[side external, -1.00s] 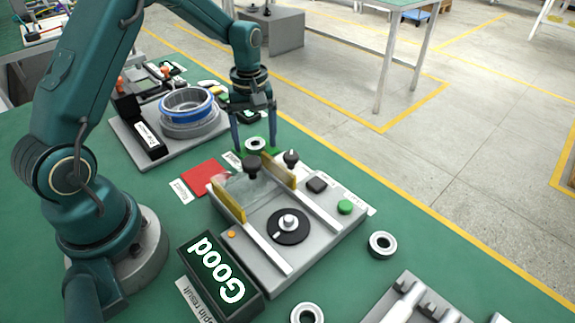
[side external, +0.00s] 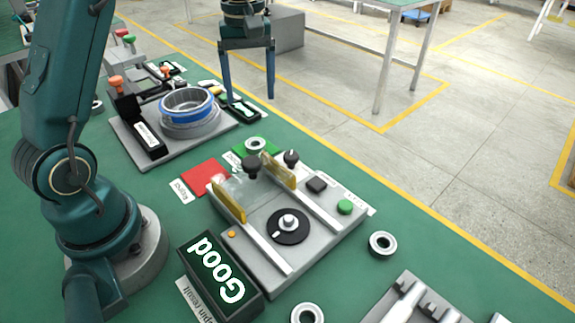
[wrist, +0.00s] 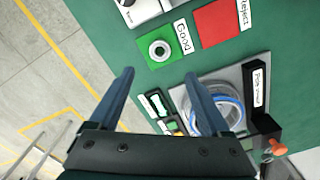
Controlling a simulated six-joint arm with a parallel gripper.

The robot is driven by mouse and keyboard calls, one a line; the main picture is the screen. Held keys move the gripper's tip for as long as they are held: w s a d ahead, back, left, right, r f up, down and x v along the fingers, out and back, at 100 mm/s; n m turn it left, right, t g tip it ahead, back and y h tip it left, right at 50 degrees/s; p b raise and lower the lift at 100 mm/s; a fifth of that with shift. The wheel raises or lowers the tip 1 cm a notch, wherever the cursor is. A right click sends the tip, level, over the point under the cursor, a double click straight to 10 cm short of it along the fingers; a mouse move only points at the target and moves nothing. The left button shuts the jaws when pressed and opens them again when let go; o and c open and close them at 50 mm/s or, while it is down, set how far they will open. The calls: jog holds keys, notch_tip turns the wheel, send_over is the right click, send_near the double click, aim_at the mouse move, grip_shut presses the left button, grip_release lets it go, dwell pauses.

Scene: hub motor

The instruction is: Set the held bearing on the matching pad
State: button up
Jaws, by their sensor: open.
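A silver ring bearing (side external: 255,144) lies flat on the green pad (side external: 236,160) on the bench, behind the tester. In the wrist view the bearing (wrist: 159,49) sits near the middle of the green pad (wrist: 176,59), beside the label "Good". The red pad (side external: 206,177) labelled "Reject" is next to it and bare. The display (side external: 222,275) reads "Good". My gripper (side external: 249,92) is open and empty, raised well above the bench. Its two fingers also show in the wrist view (wrist: 160,82), apart from the bearing.
The grey tester (side external: 265,245) with a black disc and yellow guards stands mid-bench. A fixture with a blue-ringed hub (side external: 188,110) is at the back left. Two more bearings, one on the right (side external: 383,244) and one in front (side external: 307,314), lie on the bench.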

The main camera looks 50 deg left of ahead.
jog(key=s+d+r+m+t, duration=0.3)
jog(key=s+d+r+m, duration=0.3)
jog(key=s, duration=0.1)
jog(key=s+d+f+m+t, duration=0.2)
jog(key=s+m, duration=0.4)
jog(key=s, duration=0.3)
jog(key=d+f, duration=0.1)
jog(key=d, duration=0.1)
jog(key=shift+d+t, duration=0.3)
jog(key=shift+s, duration=0.1)
